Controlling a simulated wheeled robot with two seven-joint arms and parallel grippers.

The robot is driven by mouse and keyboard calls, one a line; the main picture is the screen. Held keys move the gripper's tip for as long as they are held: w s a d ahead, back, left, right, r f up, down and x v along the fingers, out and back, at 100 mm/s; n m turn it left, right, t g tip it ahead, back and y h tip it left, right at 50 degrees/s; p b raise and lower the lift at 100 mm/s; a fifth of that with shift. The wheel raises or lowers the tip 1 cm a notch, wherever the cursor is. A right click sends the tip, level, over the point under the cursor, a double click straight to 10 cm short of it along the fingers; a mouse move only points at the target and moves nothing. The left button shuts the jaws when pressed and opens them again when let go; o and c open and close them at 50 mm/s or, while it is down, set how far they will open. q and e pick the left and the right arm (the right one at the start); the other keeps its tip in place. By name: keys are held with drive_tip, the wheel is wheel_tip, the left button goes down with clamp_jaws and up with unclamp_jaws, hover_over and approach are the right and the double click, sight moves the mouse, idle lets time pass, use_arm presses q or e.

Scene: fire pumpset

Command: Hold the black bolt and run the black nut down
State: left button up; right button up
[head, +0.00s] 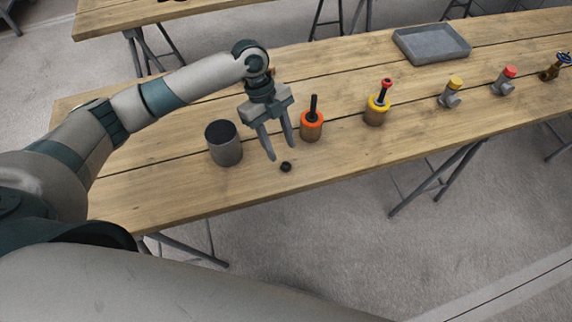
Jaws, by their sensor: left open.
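A small black nut (286,167) lies on the wooden table near its front edge. A black bolt (314,105) stands upright in an orange-topped brown holder (312,128), a little behind and right of the nut. My left gripper (280,155) points down with its two fingers apart and empty. Its fingertips are just above and behind the nut, in front of and left of the bolt holder. I cannot tell how high the fingertips are above the table. My right gripper is not seen.
Right of the bolt are a yellow-topped holder (377,113) with a red-tipped black piece, a yellow-capped fitting (451,95), a red-capped fitting (504,84) and a brass valve (552,70). A grey tray (432,43) lies behind.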

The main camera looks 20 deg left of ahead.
sight(288, 169)
use_arm(q)
drive_tip(key=shift+s+d+f+p, duration=0.3)
drive_tip(key=shift+s+f+p, duration=0.1)
drive_tip(key=shift+p, duration=0.1)
drive_tip(key=p+x, duration=0.1)
drive_tip(key=x, duration=0.2)
drive_tip(key=shift+s+d, duration=0.1)
drive_tip(key=shift+s+d+f+p, duration=0.1)
drive_tip(key=shift+f+p, duration=0.2)
drive_tip(key=shift+f, duration=0.1)
clamp_jaws()
